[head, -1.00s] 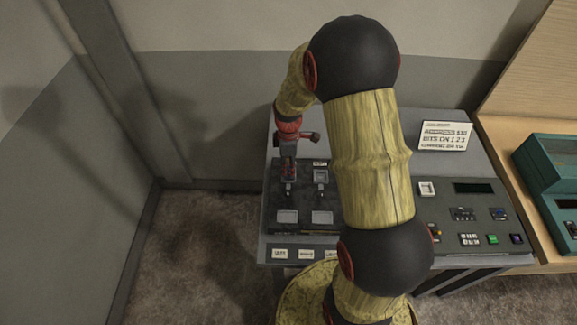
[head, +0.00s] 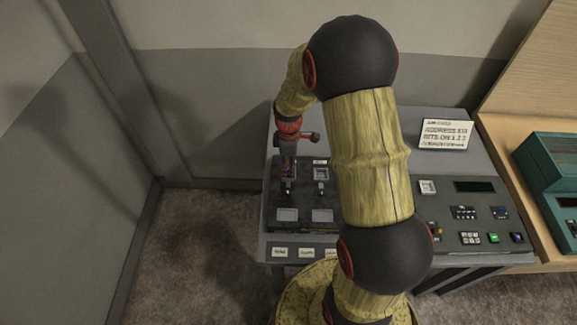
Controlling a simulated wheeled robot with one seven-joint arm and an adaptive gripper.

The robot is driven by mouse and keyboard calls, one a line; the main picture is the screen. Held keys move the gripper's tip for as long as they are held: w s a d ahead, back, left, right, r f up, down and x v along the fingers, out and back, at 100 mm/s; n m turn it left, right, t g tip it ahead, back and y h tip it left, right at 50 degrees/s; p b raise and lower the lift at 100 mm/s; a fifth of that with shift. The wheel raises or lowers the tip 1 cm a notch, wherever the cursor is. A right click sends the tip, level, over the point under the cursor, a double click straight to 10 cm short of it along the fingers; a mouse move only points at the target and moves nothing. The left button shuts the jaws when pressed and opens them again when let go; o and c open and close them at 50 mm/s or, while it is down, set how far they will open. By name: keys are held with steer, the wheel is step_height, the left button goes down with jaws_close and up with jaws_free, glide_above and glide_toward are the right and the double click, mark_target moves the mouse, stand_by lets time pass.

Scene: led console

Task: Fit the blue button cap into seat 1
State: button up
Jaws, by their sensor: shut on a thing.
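My gripper (head: 289,172) is shut and points down over the left column of the dark panel (head: 305,205) on the console. A little blue and red shows at its fingers. The thing between them, which I take for the blue button cap, is too small and covered to make out clearly. The seat under my gripper is hidden by it, so I cannot tell whether the cap touches it. A square light-rimmed seat (head: 321,174) shows just to the right. Which seat is number 1 cannot be read.
Below the seats are small levers (head: 320,191) and pale plates (head: 322,215). To the right are a dark display (head: 474,187), a green button (head: 494,237) and a blue button (head: 500,213). A printed sign (head: 446,134) stands behind. My arm covers the console's middle.

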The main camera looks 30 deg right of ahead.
steer(key=o, duration=1.1)
steer(key=shift+r, duration=0.1)
step_height(320, 180, up, 12)
steer(key=shift+f, duration=0.1)
stand_by(0.4)
